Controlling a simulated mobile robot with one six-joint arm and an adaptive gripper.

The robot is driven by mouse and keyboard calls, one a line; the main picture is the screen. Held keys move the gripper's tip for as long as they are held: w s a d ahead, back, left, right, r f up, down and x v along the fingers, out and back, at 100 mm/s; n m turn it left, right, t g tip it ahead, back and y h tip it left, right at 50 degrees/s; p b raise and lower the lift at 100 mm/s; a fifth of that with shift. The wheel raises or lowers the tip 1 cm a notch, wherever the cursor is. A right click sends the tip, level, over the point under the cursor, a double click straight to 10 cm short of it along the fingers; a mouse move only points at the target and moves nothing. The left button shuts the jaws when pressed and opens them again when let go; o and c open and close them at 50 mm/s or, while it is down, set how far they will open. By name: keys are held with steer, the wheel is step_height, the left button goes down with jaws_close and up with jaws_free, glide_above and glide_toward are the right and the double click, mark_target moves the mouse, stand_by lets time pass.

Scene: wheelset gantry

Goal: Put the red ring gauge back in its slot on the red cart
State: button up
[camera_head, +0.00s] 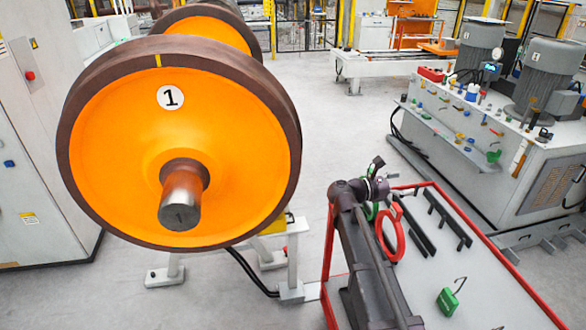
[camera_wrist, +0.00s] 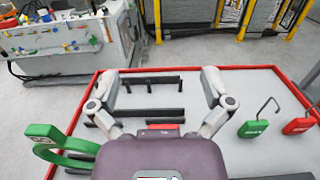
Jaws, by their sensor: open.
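The red ring gauge (camera_head: 399,247) shows in the head view at the black racks on the red cart (camera_head: 494,242), beside my arm. It looks upright; whether it is fully seated in a slot I cannot tell. My gripper (camera_wrist: 159,86) is open in the wrist view, its two fingers spread above the racks with nothing between the tips. In the head view my gripper (camera_head: 374,180) is just behind the ring. A red strip (camera_wrist: 160,128) shows at my gripper's body, perhaps the gauge's top; the rest is hidden. A green ring gauge (camera_wrist: 52,143) stands at the left.
Black racks (camera_head: 449,219) lie across the cart. A green hooked block (camera_head: 447,301) and a red hooked block (camera_wrist: 299,125) lie on its top. The large orange wheel (camera_head: 225,130) stands left of the cart. A grey bench (camera_head: 530,165) with small parts stands beyond.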

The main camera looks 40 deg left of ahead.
steer(key=s+a+f+n+t+y+b, duration=0.1)
steer(key=s+a+n+y, duration=0.2)
steer(key=a, duration=0.7)
steer(key=s+a+f+n+t+y+b, duration=0.1)
steer(key=s+a+n+y, duration=0.3)
steer(key=a+y, duration=0.4)
steer(key=s+a+f+n+t+y+b, duration=0.1)
steer(key=s+a+n+y, duration=0.3)
steer(key=a, duration=0.7)
steer(key=shift+s+a+t+y+b, duration=0.3)
steer(key=shift+a+t+y, duration=0.1)
steer(key=shift+t+y, duration=0.35)
